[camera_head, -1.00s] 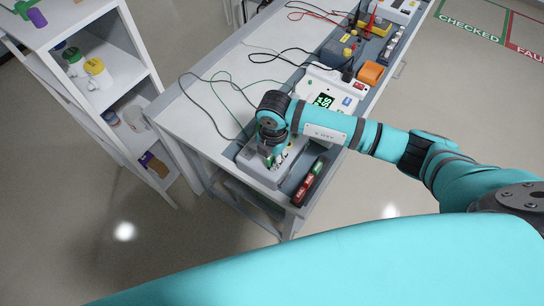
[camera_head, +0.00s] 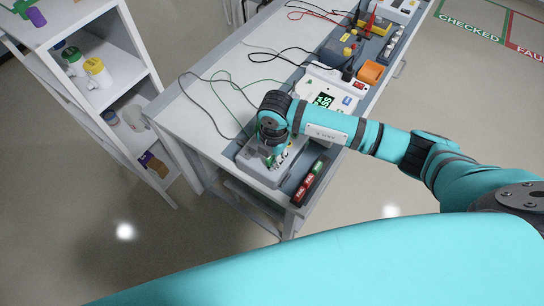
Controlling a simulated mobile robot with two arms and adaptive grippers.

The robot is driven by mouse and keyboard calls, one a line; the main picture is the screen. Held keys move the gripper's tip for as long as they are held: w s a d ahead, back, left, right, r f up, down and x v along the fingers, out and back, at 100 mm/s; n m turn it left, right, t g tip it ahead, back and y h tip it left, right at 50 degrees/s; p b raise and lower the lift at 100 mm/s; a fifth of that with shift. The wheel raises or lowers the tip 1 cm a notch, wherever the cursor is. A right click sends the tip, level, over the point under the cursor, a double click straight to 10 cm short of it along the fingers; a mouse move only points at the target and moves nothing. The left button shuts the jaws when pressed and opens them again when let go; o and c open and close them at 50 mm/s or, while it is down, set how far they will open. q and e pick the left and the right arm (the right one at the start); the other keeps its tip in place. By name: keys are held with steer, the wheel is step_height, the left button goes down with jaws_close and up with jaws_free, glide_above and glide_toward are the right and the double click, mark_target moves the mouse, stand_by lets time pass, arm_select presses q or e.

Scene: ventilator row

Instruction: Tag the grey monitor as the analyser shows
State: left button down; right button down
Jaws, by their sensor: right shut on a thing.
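The analyser (camera_head: 328,92) is a white unit on the bench with a lit green display; the letters I can make out end in "SS". A pale grey box (camera_head: 262,172) sits below my right gripper near the bench's near end; I cannot tell for sure that it is the grey monitor. My right gripper (camera_head: 270,158) points down over this box, mostly hidden by its own wrist. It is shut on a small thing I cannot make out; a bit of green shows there. A holder with red and green labelled pieces (camera_head: 309,183) lies right of the box. My left gripper is out of view.
Grey, green and black leads (camera_head: 222,83) trail over the bench top (camera_head: 190,100). An orange block (camera_head: 369,72) and a yellow meter (camera_head: 374,25) stand farther back. A white shelf (camera_head: 115,75) with jars is at left. Floor areas marked CHECKED (camera_head: 470,28) and FAU… lie upper right.

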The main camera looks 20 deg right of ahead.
steer(key=shift+f+b, duration=0.6)
steer(key=shift+f, duration=0.25)
stand_by(0.3)
steer(key=c, duration=1.2)
jaws_free()
steer(key=shift+c, duration=0.2)
steer(key=shift+r, duration=0.3)
steer(key=r, duration=1.1)
steer(key=shift+s+d+r, duration=0.15)
steer(key=shift+s+r, duration=0.05)
steer(key=shift+r, duration=0.05)
